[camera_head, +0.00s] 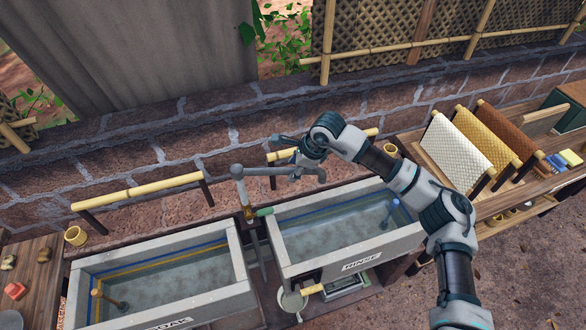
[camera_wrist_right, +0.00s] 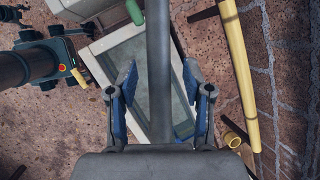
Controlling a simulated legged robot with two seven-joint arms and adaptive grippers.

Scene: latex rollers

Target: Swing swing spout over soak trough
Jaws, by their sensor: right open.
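The grey swing spout (camera_head: 262,171) runs right from its upright post and ends over the rinse trough (camera_head: 362,263). The soak trough (camera_head: 162,243), holding water, stands left of the post, its label partly cut off by the picture's bottom edge. My right gripper (camera_head: 297,164) is at the spout's outer half, and partly hides it. In the right wrist view my right gripper (camera_wrist_right: 160,78) is open, its blue-padded fingers on either side of the spout (camera_wrist_right: 159,50), with gaps on both sides. My left gripper is in neither view.
A green-handled valve (camera_head: 264,211) sits low by the post, between the troughs. Bamboo rails (camera_head: 135,191) run behind the troughs, before a stone wall (camera_head: 130,160). A rack with hanging sheets (camera_head: 470,150) stands at right. The air over the soak trough looks clear.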

